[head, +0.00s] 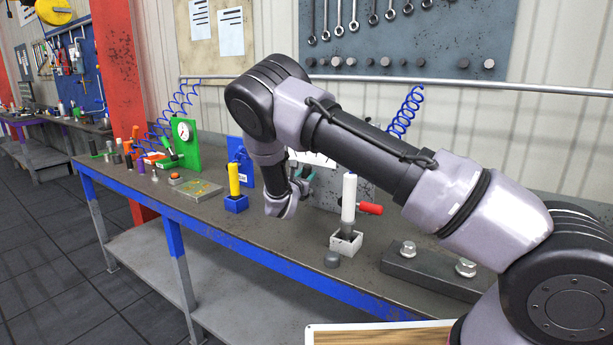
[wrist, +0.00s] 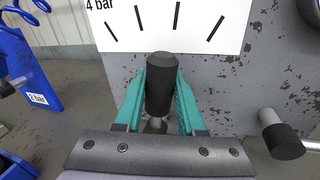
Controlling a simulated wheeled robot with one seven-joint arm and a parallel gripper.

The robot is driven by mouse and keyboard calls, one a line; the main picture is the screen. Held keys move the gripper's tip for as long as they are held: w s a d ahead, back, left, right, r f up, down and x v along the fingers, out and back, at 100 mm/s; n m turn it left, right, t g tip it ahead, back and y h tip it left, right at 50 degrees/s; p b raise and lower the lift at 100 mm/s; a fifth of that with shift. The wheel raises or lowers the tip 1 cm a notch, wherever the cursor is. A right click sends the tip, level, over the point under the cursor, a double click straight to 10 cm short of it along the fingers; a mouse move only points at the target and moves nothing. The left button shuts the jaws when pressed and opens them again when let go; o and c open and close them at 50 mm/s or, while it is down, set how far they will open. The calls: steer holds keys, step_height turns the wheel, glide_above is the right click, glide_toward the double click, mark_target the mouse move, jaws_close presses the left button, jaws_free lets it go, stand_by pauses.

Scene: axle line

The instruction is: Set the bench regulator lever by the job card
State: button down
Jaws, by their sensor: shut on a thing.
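The regulator lever has a black cylindrical grip (wrist: 160,85), seen in the wrist view. My gripper (wrist: 160,95) is shut on it, a teal finger on each side. Behind it is a white scale plate (wrist: 200,30) with several black tick marks and "4 bar" at its left. The lever's upper end overlaps the plate's lower edge, below the middle ticks. A blue plate (wrist: 35,75) at the left carries a white label reading "2 bar". In the head view my gripper (head: 303,174) is at the grey panel, and my arm hides most of the lever and scale.
A red-handled valve (head: 370,208) and a white cylinder (head: 349,195) in a small holder stand right of my gripper. A yellow cylinder (head: 234,180) in a blue holder stands left. A grey block with bolts (head: 430,268) lies at the bench's right. The front bench edge is mostly clear.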

steer(key=shift+a, duration=0.1)
steer(key=shift+w+a+n, duration=0.3)
steer(key=shift+a+n, duration=0.2)
steer(key=shift+n, duration=0.3)
steer(key=shift+w+a+n+g, duration=0.4)
steer(key=shift+a+n+g, duration=0.2)
steer(key=shift+n, duration=0.3)
steer(key=c, duration=0.5)
jaws_free()
steer(key=f+v, duration=0.1)
steer(key=v, duration=0.9)
steer(key=shift+s+r, duration=0.4)
steer(key=shift+r, duration=0.05)
